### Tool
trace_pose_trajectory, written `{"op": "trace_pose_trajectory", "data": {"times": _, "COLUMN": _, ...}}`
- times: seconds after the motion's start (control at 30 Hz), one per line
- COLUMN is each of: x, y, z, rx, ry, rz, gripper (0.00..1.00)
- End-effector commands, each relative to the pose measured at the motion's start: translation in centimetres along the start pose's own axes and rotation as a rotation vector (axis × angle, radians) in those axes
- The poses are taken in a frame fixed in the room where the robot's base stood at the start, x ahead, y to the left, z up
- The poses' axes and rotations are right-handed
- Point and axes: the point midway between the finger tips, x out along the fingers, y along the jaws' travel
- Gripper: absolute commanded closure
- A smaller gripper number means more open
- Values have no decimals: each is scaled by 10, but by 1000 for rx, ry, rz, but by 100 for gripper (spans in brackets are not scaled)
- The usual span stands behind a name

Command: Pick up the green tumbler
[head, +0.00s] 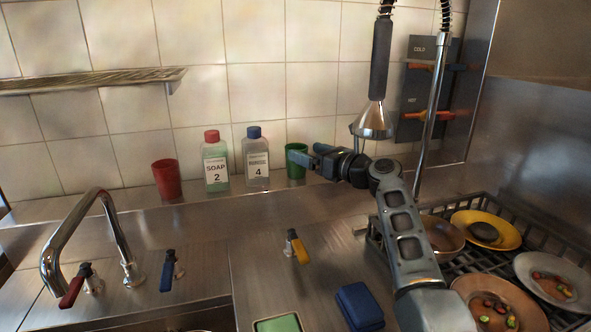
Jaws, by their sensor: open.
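The green tumbler (296,165) stands upright on the steel ledge against the tiled wall, right of the blue-capped bottle. My gripper (302,155) is at the tumbler, coming from the right, and its fingers cover part of the tumbler's upper right side. The fingers are open. I cannot tell from this view whether they lie around the tumbler or in front of it, or whether they touch it.
A red tumbler (166,179), a red-capped soap bottle (215,162) and a blue-capped bottle (257,160) stand left on the ledge. A spray head (374,122) hangs just above my wrist. A dish rack with plates (485,230) is at right; a faucet (75,235) is at left.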

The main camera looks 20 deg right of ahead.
Motion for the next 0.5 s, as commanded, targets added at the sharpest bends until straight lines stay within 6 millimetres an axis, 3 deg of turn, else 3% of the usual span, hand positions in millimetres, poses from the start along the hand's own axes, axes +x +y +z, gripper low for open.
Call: {"op": "trace_pose_trajectory", "data": {"times": 0.5, "x": 44, "y": 1, "z": -5, "rx": -1, "ry": -2, "rz": 0, "gripper": 14}}
